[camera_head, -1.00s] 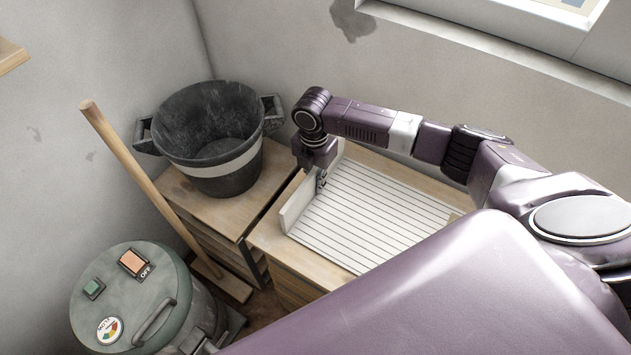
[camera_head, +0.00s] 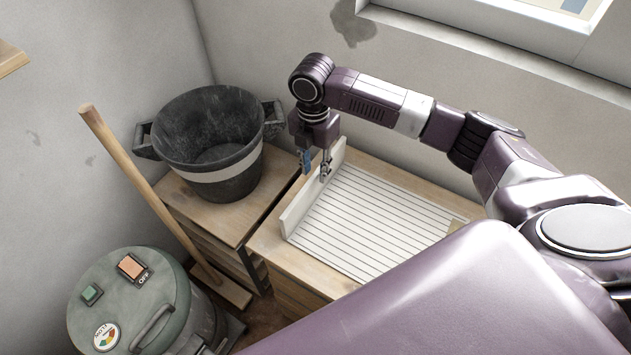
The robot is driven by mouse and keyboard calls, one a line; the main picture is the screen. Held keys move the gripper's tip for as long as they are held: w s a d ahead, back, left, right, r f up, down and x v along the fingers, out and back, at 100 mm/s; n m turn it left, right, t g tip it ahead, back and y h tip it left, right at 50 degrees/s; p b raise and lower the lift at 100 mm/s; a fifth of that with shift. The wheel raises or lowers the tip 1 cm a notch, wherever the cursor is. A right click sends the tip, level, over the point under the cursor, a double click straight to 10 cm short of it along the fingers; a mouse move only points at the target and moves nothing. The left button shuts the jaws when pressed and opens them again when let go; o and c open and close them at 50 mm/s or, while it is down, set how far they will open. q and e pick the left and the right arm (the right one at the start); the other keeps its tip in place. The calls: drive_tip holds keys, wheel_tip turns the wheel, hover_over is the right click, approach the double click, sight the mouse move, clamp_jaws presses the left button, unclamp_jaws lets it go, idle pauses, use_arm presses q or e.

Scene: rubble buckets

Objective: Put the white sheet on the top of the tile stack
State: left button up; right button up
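A white, dark-lined flat panel (camera_head: 375,222) lies on a wooden cabinet top. A thin plain white strip (camera_head: 300,208) stands upright along its left edge. I cannot tell whether the lined panel or the strip is the white sheet, and I cannot make out a separate tile stack. My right gripper (camera_head: 315,169) points down at the upper part of the strip. It is open, with a blue-padded finger on the left side and a grey finger on the right; contact is unclear. My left gripper is out of view.
A black bucket (camera_head: 210,150) with a pale band stands on a wooden cabinet (camera_head: 235,215) to the left. A green-grey machine (camera_head: 125,310) stands front left. My purple arm hides the right foreground. Walls close off the back.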

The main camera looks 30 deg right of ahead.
drive_tip(key=shift+r, duration=1.9)
drive_tip(key=shift+f, duration=0.1)
